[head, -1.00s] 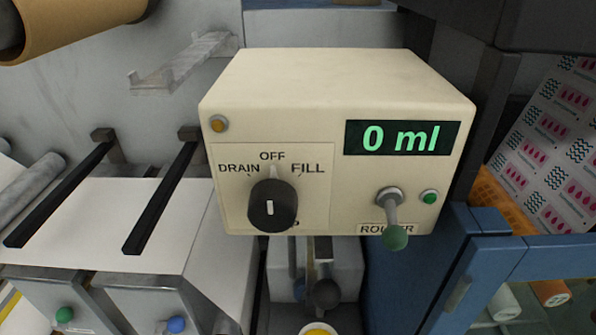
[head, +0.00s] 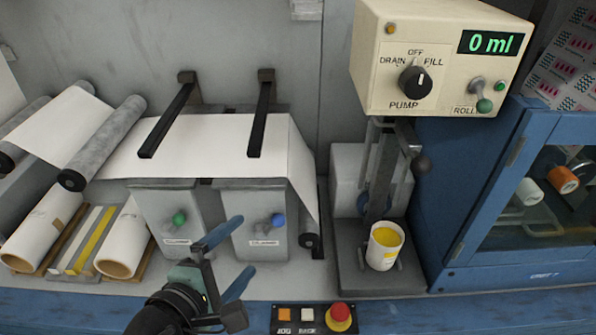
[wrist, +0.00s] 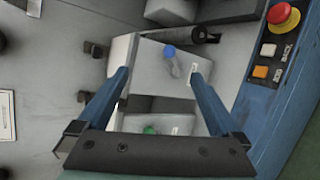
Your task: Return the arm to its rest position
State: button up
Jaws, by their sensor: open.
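My gripper (head: 228,262) is at the lower middle left in the head view, in front of the two grey clamp boxes. Its two blue fingers are spread apart with nothing between them. In the wrist view my gripper (wrist: 160,90) frames the box with the blue-knobbed lever (wrist: 170,52). The box with the green-knobbed lever (wrist: 150,130) shows lower, partly behind the gripper's crossbar. I cannot tell from these frames whether the fingers touch a box.
The pump box (head: 440,60) reads 0 ml. Below it a cup of yellow liquid (head: 385,245) stands on a grey stand. White rolls (head: 45,228) lie at the left. A red stop button (head: 338,312) sits on the front edge. A blue cabinet (head: 470,200) is at right.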

jog(key=w+d+r+m+t+y, duration=0.2)
jog(key=r+m+t, duration=0.25)
jog(key=r, duration=0.85)
jog(key=w+d+r+m+t+y, duration=0.1)
jog(key=w+d+r+m+t, duration=0.15)
jog(key=r+m, duration=0.65)
jog(key=s+d+r+m+t+y, duration=0.1)
jog(key=s+r+t, duration=0.3)
jog(key=r, duration=0.7)
jog(key=s+d+r+m+t, duration=0.3)
jog(key=s+r, duration=0.5)
jog(key=r, duration=0.3)
jog(key=shift+s+r+t+y, duration=0.2)
jog(key=shift+r+t+y, duration=0.05)
jog(key=shift+t+y, duration=0.15)
jog(key=shift+w+d, duration=0.1)
